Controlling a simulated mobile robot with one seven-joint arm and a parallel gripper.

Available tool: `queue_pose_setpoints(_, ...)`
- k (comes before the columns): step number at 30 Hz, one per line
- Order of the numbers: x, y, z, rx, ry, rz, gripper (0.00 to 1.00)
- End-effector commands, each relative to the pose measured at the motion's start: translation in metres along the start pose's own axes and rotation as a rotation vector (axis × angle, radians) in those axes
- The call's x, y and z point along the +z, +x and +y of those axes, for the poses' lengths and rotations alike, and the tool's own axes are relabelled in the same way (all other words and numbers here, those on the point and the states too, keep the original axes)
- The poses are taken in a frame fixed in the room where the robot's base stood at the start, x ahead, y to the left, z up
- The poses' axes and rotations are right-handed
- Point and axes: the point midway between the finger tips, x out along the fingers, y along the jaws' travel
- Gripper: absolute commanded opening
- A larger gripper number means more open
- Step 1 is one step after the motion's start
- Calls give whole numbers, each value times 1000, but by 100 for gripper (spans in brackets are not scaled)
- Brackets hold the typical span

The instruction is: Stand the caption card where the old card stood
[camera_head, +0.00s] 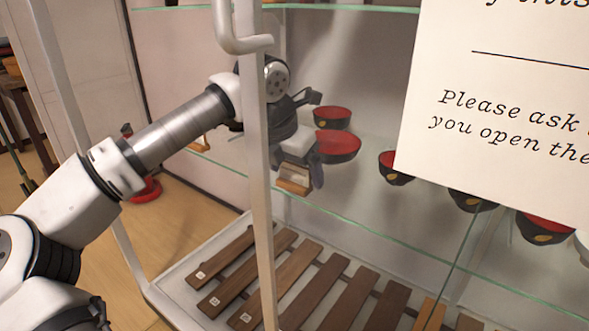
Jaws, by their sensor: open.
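A small tan, wood-coloured piece with a paler face, probably the caption card (293,185), is at the glass shelf in front of the red-and-black bowls. My gripper (297,174) is open, with its fingers to either side of this piece. I cannot tell whether they touch it. Another small wooden piece (199,143) stands at the left end of the shelf, partly hidden by my arm; I cannot tell whether it is a card. No writing is readable on either piece.
My arm reaches past the pale frame post (262,210) with a handle (243,42). Bowls (338,146) stand along the glass shelf (400,243). A large paper sign (490,110) covers the upper right. Wooden slats (288,277) lie on the cabinet floor below.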

Motion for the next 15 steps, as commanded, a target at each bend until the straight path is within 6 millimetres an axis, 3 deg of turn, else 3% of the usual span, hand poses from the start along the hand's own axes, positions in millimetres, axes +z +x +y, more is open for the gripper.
queue_pose_setpoints(9,2,-70,1,4,-2,-2,87)
queue_pose_setpoints(15,1,-103,1,2,-1,-1,87)
